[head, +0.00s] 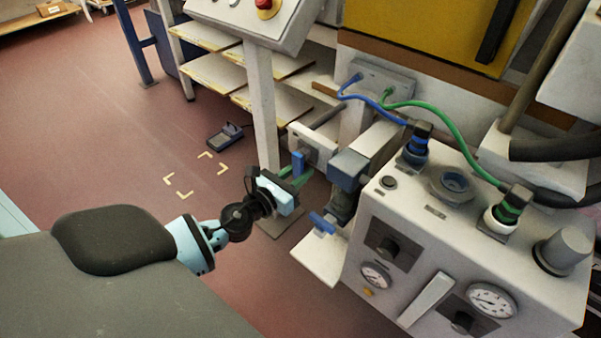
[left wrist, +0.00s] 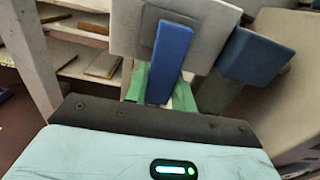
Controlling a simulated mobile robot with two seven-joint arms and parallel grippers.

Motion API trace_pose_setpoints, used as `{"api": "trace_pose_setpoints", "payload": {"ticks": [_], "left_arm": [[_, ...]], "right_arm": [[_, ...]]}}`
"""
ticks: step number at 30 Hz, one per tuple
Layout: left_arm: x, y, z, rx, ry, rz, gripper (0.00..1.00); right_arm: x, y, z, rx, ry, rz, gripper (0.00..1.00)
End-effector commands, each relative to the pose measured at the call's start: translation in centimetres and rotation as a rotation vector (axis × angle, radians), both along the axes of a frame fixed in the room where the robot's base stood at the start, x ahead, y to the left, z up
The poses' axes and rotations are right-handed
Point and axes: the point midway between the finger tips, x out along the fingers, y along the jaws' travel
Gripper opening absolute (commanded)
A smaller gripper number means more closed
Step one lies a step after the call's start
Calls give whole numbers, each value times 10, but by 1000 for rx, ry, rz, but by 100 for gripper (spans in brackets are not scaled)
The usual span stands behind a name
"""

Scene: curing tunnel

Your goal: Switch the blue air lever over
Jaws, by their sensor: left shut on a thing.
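The blue air lever (head: 298,160) is a flat blue bar on a light grey plate at the left end of the machine. It points roughly up and down in the head view. In the left wrist view the lever (left wrist: 170,62) stands slightly tilted in front of the plate. My left gripper (head: 296,175) has its green fingers on either side of the lever's lower part and is shut on it. The green fingers (left wrist: 160,84) partly show behind and beside the lever in the left wrist view. My right gripper is not in view.
A blue-grey block (head: 348,170) sits just right of the lever, with a small blue tap handle (head: 322,223) below it. The white console (head: 470,240) with gauges and hoses stands right. A grey post (head: 262,110) rises behind the gripper. Open floor (head: 110,130) lies left.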

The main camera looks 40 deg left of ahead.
Motion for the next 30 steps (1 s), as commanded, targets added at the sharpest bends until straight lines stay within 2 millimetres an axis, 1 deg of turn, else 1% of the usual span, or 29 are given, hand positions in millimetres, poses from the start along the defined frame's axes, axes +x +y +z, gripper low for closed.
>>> {"api": "trace_pose_setpoints", "payload": {"ticks": [6,19,20,21,24,30], "left_arm": [[0,2,0,42,-2,0,0],[0,2,0,51,-4,1,0],[0,2,0,51,-4,1,29],[0,2,0,51,-4,1,34],[0,2,0,49,-4,1,47],[0,2,0,47,-4,1,47]], "right_arm": [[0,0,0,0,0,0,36],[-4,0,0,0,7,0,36],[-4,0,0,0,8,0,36],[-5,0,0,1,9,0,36],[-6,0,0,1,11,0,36],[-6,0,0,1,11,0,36]]}}
